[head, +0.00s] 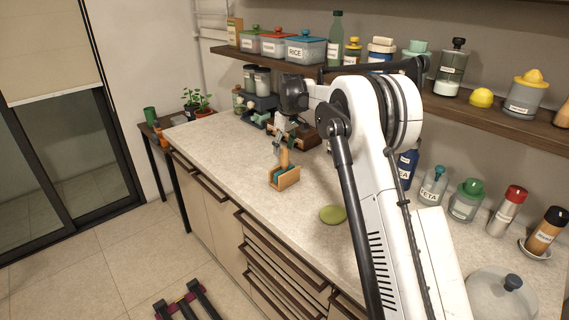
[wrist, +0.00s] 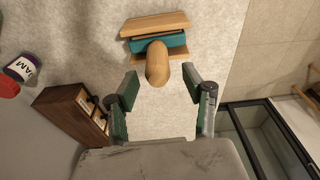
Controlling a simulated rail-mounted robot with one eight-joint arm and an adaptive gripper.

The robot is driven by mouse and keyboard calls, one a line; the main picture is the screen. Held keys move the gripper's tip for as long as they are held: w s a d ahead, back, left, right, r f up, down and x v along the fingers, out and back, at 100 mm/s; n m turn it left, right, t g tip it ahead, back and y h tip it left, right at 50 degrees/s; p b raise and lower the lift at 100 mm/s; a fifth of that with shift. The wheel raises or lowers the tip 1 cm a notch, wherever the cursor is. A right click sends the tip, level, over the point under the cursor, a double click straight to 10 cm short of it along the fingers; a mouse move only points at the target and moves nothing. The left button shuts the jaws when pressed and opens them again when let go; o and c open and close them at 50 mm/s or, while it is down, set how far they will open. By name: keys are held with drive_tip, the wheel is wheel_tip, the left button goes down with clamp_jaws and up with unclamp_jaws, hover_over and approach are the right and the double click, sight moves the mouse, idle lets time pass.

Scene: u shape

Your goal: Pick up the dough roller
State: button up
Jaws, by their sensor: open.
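The dough roller stands on the pale counter in the head view (head: 285,178), with a wooden frame, a teal part inside it and a wooden handle pointing up. In the wrist view the dough roller (wrist: 157,66) is at the top centre, its rounded handle end facing the camera. My gripper (wrist: 161,88) is open, its green fingers to the left and right of the handle's near end, with visible gaps on both sides. In the head view my gripper (head: 282,138) is above the roller; its fingertips are small and hard to make out there.
A brown wooden rack (wrist: 75,112) stands left of my gripper in the wrist view, near a jam jar (wrist: 22,68). A green round item (head: 333,214) lies on the counter (head: 235,165). A wall shelf (head: 500,105) with jars runs above. Counter around the roller is mostly clear.

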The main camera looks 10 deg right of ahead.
sight(284, 156)
drive_tip(key=f, duration=0.4)
drive_tip(key=shift+w+f+p, duration=0.2)
drive_tip(key=shift+w+p, duration=0.05)
drive_tip(key=shift+p, duration=0.05)
clamp_jaws()
